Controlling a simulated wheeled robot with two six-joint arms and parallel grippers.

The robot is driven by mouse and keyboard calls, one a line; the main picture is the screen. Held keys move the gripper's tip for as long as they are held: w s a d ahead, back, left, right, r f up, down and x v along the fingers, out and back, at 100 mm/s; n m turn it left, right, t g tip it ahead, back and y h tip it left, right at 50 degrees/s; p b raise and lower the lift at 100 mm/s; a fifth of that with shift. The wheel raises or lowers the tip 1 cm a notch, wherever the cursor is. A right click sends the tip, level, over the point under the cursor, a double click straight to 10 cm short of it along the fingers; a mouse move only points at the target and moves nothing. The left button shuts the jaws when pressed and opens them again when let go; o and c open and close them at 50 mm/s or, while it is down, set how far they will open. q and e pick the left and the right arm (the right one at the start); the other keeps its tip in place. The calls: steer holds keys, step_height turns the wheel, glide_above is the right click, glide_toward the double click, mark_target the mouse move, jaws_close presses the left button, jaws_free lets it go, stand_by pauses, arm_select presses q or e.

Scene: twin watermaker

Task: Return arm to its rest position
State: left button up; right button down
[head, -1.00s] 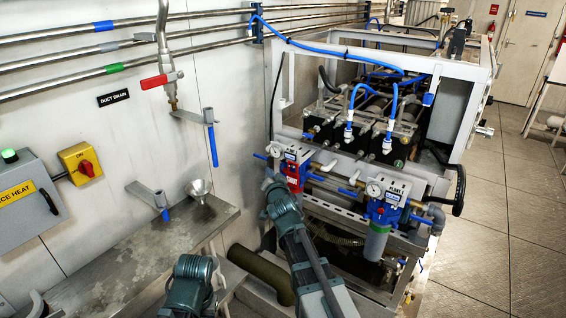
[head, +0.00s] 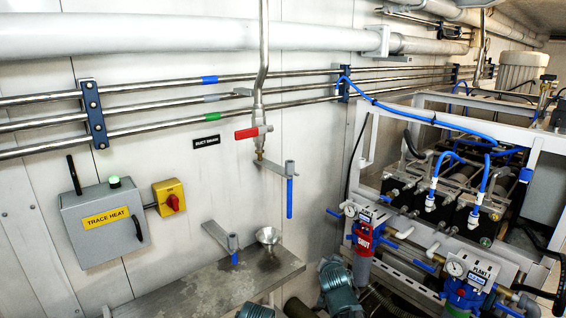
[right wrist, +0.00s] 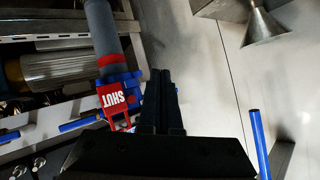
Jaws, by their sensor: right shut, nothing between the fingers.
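My right arm shows at the bottom of the head view, below the red unit with the SHUT tag (head: 366,240); its gripper is out of that frame or hidden there. In the right wrist view my right gripper (right wrist: 160,75) is shut and empty, its dark fingers together. The red SHUT tag (right wrist: 120,98) is just left of the fingers in that view; I cannot tell whether they touch. Another arm link of mine shows at the bottom edge of the head view. My left gripper is not in view.
A steel bench (head: 195,290) with a funnel (head: 268,238) stands left of the arm. A red-handled valve (head: 253,132) hangs above the bench. A trace heat box (head: 105,222) is on the wall.

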steer(key=s+a+f+n+g, duration=0.3)
steer(key=s+g, duration=0.1)
steer(key=s, duration=0.5)
steer(key=s+a+f+n+g, duration=0.3)
steer(key=s+a+g, duration=0.1)
steer(key=s, duration=0.6)
steer(key=s+a+f+n+g+p, duration=0.1)
steer(key=s+a+f+n+g, duration=0.3)
steer(key=s, duration=0.6)
steer(key=shift+a+y, duration=0.25)
steer(key=shift+y, duration=0.15)
